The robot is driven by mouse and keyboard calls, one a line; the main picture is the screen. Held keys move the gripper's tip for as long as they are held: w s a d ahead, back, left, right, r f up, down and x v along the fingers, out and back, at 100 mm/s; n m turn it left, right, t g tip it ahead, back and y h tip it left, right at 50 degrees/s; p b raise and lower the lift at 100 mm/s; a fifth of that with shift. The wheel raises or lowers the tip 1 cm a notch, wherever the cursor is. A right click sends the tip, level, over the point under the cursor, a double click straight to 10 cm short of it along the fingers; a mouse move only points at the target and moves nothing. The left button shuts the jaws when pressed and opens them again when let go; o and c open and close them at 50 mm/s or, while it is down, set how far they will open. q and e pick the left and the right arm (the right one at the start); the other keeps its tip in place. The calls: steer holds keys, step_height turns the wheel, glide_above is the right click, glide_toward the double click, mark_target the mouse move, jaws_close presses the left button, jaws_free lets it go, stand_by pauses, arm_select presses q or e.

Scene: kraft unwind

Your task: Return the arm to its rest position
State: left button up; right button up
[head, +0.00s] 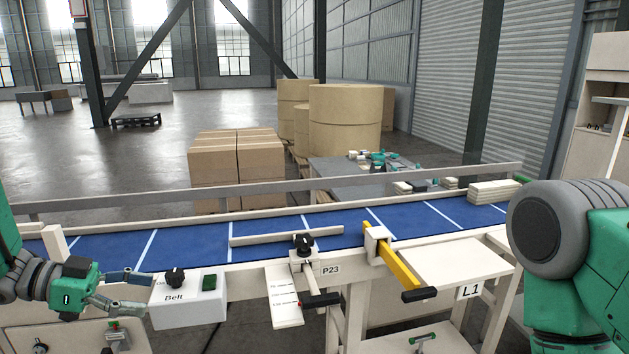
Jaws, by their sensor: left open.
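My left gripper (139,290) is at the lower left, in front of the blue conveyor belt (290,235). Its two grey fingers are apart and point right, with nothing seen between them. The fingertips are close to the left side of the white box marked "Belt" (188,302); I cannot tell whether they touch it. My right arm (570,240) fills the right edge, with a large grey rounded joint and green links. My right gripper is out of view.
The Belt box has a black knob (175,277). A black clamp knob (304,244) stands by label P23. A yellow bar (398,267) with a black handle juts forward beside the white L1 shelf (455,262). Cartons (235,160) and large brown rolls (345,118) stand behind the belt.

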arm_select(q)
steer(key=s+d+f+n+t+y+b, duration=0.1)
steer(key=s+f+n+y+b, duration=0.15)
steer(key=f, duration=0.75)
steer(key=s+d+f+n+t+y+b, duration=0.1)
steer(key=s+f+n+y+b, duration=0.2)
steer(key=f, duration=0.7)
steer(key=s+d+f+n+t+y+b, duration=0.1)
steer(key=f+n+y+b, duration=0.2)
steer(key=f, duration=0.7)
steer(key=s+f+n+g+y+b, duration=0.2)
steer(key=s+f, duration=0.4)
steer(key=s, duration=0.6)
steer(key=s+f+n+g+y+b, duration=0.2)
steer(key=s+f, duration=0.4)
steer(key=s, duration=0.6)
steer(key=n+g+b, duration=0.1)
steer(key=g, duration=0.1)
steer(key=shift+a+f+g, duration=0.3)
steer(key=shift+f+g, duration=0.05)
steer(key=shift+g, duration=0.05)
arm_select(e)
step_height(320, 180, down, 14)
steer(key=shift+w+f, duration=0.2)
steer(key=shift+w, duration=0.1)
arm_select(q)
steer(key=shift+w+y, duration=0.15)
steer(key=shift+y, duration=0.1)
